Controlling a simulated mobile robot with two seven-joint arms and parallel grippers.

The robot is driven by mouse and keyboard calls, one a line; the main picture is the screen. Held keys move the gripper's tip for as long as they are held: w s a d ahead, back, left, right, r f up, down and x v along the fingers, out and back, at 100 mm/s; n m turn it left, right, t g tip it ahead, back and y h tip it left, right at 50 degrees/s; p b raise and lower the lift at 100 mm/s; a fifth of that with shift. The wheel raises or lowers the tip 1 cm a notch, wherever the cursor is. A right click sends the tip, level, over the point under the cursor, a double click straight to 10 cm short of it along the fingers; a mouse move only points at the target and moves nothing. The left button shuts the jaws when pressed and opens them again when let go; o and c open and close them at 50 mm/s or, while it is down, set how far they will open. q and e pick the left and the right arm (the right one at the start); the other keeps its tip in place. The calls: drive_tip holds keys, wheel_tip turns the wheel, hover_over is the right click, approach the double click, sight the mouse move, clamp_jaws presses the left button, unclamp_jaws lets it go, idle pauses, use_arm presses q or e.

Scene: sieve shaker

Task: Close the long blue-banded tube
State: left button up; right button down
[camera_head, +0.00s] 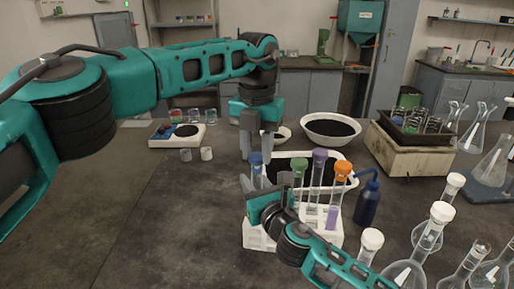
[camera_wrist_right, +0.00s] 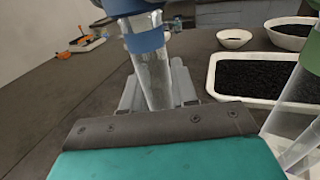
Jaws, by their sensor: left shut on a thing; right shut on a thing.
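The long blue-banded tube (camera_wrist_right: 153,75) stands nearly upright in the right wrist view, with a blue band around its upper part. My right gripper (camera_wrist_right: 158,88) is shut on the tube below the band; it also shows in the head view (camera_head: 246,183). A blue stopper (camera_wrist_right: 125,5) is at the tube's top, cut by the picture edge. In the head view, blue (camera_head: 256,158) shows just under my left gripper (camera_head: 256,149), which points down from above and is shut on the stopper. Whether the stopper is seated in the mouth or only resting there, I cannot tell.
A white rack (camera_head: 258,238) holds tubes with green (camera_head: 299,165), purple (camera_head: 319,155) and orange (camera_head: 342,168) stoppers, close to my right gripper. A tray of dark grains (camera_head: 348,183) and a blue bottle (camera_head: 367,202) stand behind.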

use_arm(q)
drive_tip(key=m, duration=0.5)
drive_tip(key=shift+m, duration=0.3)
drive_tip(key=m, duration=1)
drive_tip(key=shift+m, duration=0.4)
use_arm(e)
drive_tip(key=shift+f, duration=0.1)
use_arm(q)
drive_tip(key=m, duration=0.5)
drive_tip(key=o, duration=1.1)
drive_tip(key=shift+c, duration=0.2)
wheel_tip(320, 180, up, 12)
